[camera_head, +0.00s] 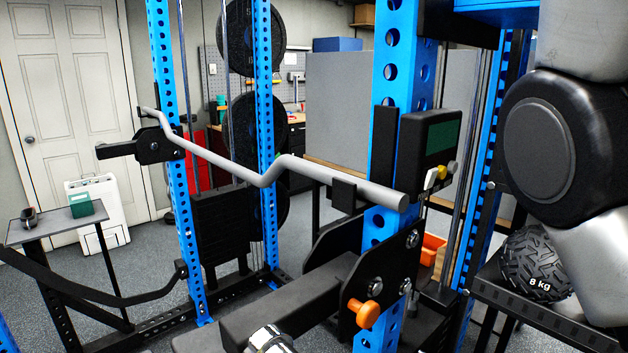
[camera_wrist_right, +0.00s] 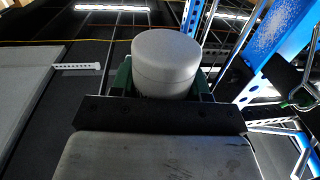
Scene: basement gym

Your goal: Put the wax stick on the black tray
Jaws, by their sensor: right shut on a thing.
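In the right wrist view my right gripper (camera_wrist_right: 165,82) is shut on a short, pale grey-white cylinder with a rounded top, which I take to be the wax stick (camera_wrist_right: 166,58). It sits between the two green fingers, and its lower part is hidden behind the dark gripper body. In the head view my right arm comes in at the right edge, but its gripper and the stick are out of the picture. I cannot pick out the black tray for sure in either view. My left gripper is in neither view.
A blue rack with a bent grey bar (camera_head: 262,172) fills the middle. A small dark table (camera_head: 50,228) with a green box (camera_head: 80,204) stands at left. A black 8 kg ball (camera_head: 535,265) rests on a dark shelf (camera_head: 535,312) beside my right arm.

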